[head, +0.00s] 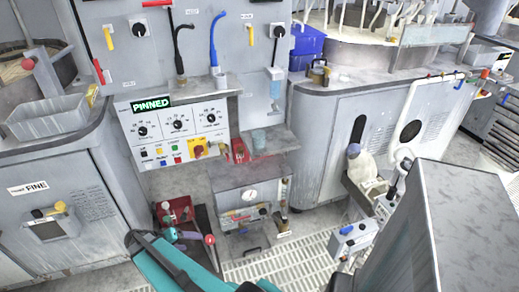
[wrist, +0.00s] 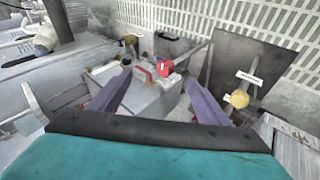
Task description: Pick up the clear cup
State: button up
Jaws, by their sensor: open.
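A small clear, bluish cup (head: 259,139) stands on the grey ledge (head: 280,141) below the middle wall panel in the head view. It sits to the right of a small red item (head: 239,150). I cannot make out the cup in the wrist view. My gripper (wrist: 157,68) is open in the wrist view, with two purple fingers spread apart and nothing held between them. Beyond the fingers are a grey box and a round red part. In the head view my teal arm is low in the picture, below and in front of the ledge, well apart from the cup.
A grey box with a gauge (head: 250,196) stands under the ledge. A red bin (head: 176,217) is on the floor to its left. A control panel marked PINNED (head: 175,125) is left of the ledge. A blue bin (head: 306,46) sits on the bench at upper right.

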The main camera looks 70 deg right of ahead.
jog(key=d+r+m+h+b, duration=0.2)
jog(key=d+r, duration=0.1)
jog(key=d, duration=0.4)
jog(key=d+r+m+h+b, duration=0.1)
jog(key=d+r+m+b, duration=0.15)
jog(key=d, duration=0.55)
jog(key=m+g+h+b, duration=0.4)
jog(key=m+h+b, duration=0.15)
jog(key=m, duration=0.35)
send_near(254, 139)
jog(key=shift+w+a+f, duration=0.2)
jog(key=shift+w+f, duration=0.05)
jog(key=shift+w, duration=0.15)
jog(key=shift+d, duration=0.1)
jog(key=shift+p+x, duration=0.3)
jog(key=shift+x, duration=3.9)
jog(key=shift+s, duration=0.15)
jog(key=shift+p+x, duration=0.45)
jog(key=shift+x, duration=2.1)
jog(key=shift+s+r, duration=0.1)
